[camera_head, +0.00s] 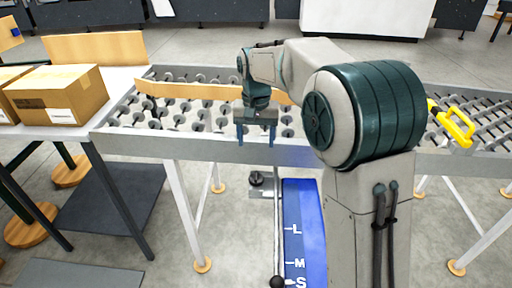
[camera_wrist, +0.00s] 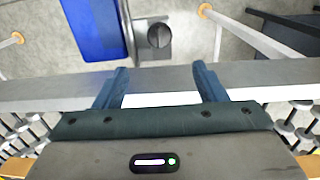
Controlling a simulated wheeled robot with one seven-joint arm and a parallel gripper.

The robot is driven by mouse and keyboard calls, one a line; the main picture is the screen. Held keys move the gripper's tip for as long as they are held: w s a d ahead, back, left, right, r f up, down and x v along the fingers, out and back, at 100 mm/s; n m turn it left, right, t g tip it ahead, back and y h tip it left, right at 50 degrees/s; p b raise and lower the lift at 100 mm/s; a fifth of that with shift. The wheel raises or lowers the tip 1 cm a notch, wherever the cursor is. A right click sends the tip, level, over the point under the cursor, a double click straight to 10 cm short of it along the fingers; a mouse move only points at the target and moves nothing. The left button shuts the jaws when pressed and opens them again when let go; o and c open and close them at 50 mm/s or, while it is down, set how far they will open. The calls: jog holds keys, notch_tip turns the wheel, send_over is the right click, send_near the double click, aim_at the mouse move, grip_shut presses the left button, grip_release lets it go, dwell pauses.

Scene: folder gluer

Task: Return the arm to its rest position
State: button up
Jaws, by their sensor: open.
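My gripper (camera_head: 255,138) hangs at the end of my bent arm, pointing down over the near edge of the roller conveyor (camera_head: 200,147). In the wrist view its two blue fingers (camera_wrist: 160,88) stand well apart with nothing between them. The conveyor's grey side rail (camera_wrist: 270,76) runs behind and below the fingers. I cannot tell whether the fingers touch the rail. My arm hides part of the conveyor's middle.
Cardboard boxes (camera_head: 62,94) stand on a table at the left. A yellow handle-like part (camera_head: 456,122) is on the conveyor at the right. A blue panel marked L, M, S (camera_head: 303,235) lies low beneath the conveyor. Open floor (camera_head: 240,50) shows behind.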

jog(key=shift+r, duration=0.15)
jog(key=s+d+r+t+p, duration=0.1)
jog(key=s+d+r+p, duration=0.4)
jog(key=s+d, duration=0.6)
jog(key=s+d+t+p, duration=0.1)
jog(key=s+d, duration=0.1)
jog(key=s, duration=0.5)
jog(key=s+d+p, duration=0.1)
jog(key=s+d, duration=0.1)
jog(key=s, duration=0.5)
jog(key=shift+d+t, duration=0.4)
jog(key=shift+s, duration=0.1)
